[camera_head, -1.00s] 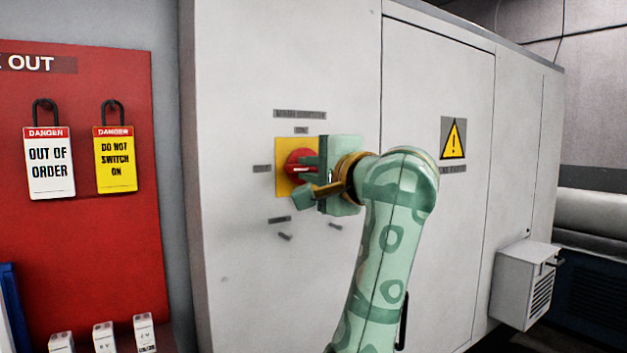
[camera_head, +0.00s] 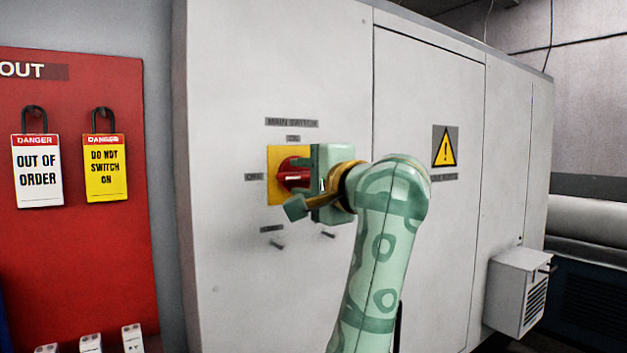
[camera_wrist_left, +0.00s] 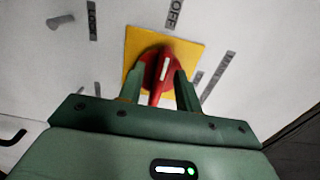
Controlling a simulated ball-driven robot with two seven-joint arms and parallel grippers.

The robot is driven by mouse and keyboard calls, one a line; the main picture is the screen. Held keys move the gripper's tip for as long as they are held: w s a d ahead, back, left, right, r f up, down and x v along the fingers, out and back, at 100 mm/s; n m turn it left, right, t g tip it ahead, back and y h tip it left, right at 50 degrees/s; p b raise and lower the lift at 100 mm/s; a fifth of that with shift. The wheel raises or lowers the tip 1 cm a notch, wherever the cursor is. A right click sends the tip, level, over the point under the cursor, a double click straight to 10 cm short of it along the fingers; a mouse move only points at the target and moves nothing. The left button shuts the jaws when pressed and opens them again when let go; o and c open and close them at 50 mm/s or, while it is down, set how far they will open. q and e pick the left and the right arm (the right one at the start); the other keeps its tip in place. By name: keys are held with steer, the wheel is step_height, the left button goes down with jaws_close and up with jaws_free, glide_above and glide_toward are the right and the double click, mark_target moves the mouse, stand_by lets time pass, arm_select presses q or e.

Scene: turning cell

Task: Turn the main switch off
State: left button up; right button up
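The main switch is a red rotary knob (camera_head: 292,174) on a yellow plate (camera_head: 274,160) on the grey cabinet front. Its white mark lies level and points left to the OFF label (camera_head: 254,177); the ON label (camera_head: 293,138) is above. My left gripper (camera_head: 312,182) is just right of the knob, partly hiding the plate. In the left wrist view, its two green fingers (camera_wrist_left: 160,92) stand apart on either side of the red handle (camera_wrist_left: 160,74), with gaps beside it. The handle's mark points towards OFF (camera_wrist_left: 175,14). My right gripper is not in view.
A red lockout board (camera_head: 85,255) with two hanging danger tags (camera_head: 37,170) is at left. The cabinet door (camera_head: 430,90) carries a yellow warning sign (camera_head: 445,148). A grey box (camera_head: 518,285) juts out at lower right. Small pegs (camera_head: 328,235) stick out below the switch.

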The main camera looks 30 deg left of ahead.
arm_select(q)
steer(key=p+v, duration=0.1)
steer(key=v, duration=1.5)
steer(key=shift+d, duration=0.1)
